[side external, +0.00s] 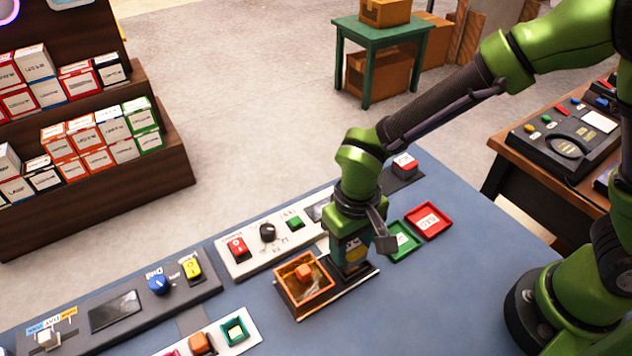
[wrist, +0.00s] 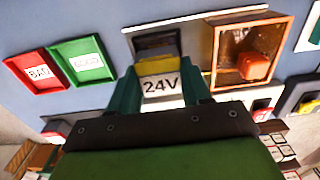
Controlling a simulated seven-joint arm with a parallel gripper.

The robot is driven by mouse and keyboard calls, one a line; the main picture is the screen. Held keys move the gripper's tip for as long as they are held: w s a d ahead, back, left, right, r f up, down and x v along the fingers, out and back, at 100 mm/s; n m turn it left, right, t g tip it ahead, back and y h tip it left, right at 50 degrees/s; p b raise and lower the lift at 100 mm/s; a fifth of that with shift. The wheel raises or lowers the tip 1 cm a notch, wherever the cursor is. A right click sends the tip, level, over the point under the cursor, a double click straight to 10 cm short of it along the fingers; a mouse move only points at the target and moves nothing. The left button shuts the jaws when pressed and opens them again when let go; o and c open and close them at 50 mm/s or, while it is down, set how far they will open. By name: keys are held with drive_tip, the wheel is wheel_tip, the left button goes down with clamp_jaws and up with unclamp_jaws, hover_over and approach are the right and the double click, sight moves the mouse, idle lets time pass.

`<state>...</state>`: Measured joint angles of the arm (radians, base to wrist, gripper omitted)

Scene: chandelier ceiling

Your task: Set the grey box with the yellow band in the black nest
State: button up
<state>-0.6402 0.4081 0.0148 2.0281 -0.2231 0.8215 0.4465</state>
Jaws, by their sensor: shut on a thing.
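My gripper (side external: 354,246) is shut on the grey box with the yellow band (side external: 353,256). In the wrist view the box (wrist: 160,86) shows a white "24V" label and its yellow band between the two green fingers (wrist: 161,92). The box is upright, over the black nest (wrist: 154,42) on a metal-edged plate (side external: 338,297). The gripper and box hide most of the nest. I cannot tell whether the box's lower end is inside the nest or just above it.
An orange see-through guard (side external: 290,297) around an orange button (side external: 304,272) stands immediately left of the nest. Green (side external: 403,240) and red "BAD" (side external: 429,220) trays lie to the right. A switch panel (side external: 250,258) lies behind. Blue table (side external: 440,290) is clear at front right.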

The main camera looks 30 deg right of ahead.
drive_tip(key=shift+f, duration=0.35)
idle(0.6)
drive_tip(key=shift+f, duration=0.3)
drive_tip(key=shift+f, duration=0.5)
idle(0.8)
drive_tip(key=o, duration=1.5)
drive_tip(key=shift+o, duration=0.2)
drive_tip(key=shift+r, duration=3.8)
